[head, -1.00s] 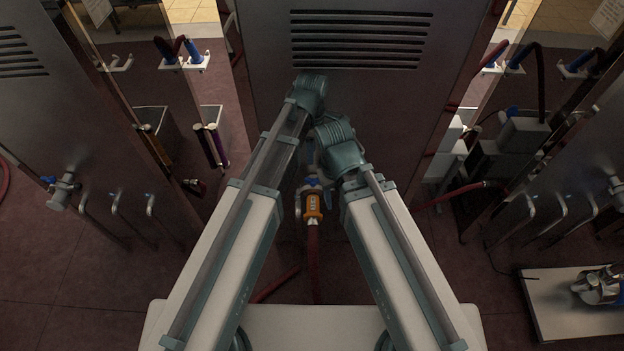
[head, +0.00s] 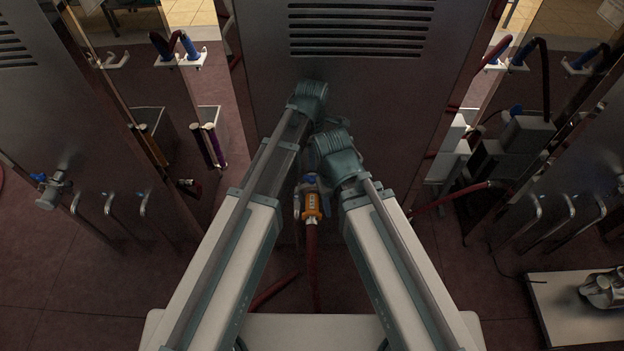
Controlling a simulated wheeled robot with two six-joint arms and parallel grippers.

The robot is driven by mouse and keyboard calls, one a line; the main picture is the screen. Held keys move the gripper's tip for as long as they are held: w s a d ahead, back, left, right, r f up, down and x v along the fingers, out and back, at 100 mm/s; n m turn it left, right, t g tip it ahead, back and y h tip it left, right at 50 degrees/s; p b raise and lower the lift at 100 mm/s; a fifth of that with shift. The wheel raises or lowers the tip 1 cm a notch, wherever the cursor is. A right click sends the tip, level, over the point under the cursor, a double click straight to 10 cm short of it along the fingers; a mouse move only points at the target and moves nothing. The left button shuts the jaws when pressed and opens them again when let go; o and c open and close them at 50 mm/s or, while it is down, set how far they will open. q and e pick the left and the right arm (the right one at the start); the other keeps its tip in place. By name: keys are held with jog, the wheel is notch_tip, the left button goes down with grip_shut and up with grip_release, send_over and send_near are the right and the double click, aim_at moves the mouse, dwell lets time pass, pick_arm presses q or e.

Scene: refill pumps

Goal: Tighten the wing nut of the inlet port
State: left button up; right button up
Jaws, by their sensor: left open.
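A port with a blue part (head: 309,181) shows low on the grey cabinet front, just left of my right wrist. Below it is an orange fitting (head: 313,205) with a dark red hose (head: 312,260) hanging from it. I cannot make out the wing nut clearly. My left arm reaches in from the left, its wrist above the port. My left gripper (head: 318,126) is open, mostly hidden behind the two wrists near the cabinet. Whether it touches anything cannot be told. My right arm's wrist is just right of the port and above it. My right gripper is hidden behind that wrist.
The grey cabinet (head: 400,95) with a louvred vent stands close in front. Similar cabinets with handles stand left and right; the left one has a valve (head: 52,190). A white tray (head: 565,315) with a metal part is at lower right. A hose lies on the floor.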

aim_at(312, 176)
pick_arm(q)
notch_tip(312, 176, down, 8)
jog(key=b, duration=0.7)
jog(key=shift+f, duration=0.25)
grip_shut()
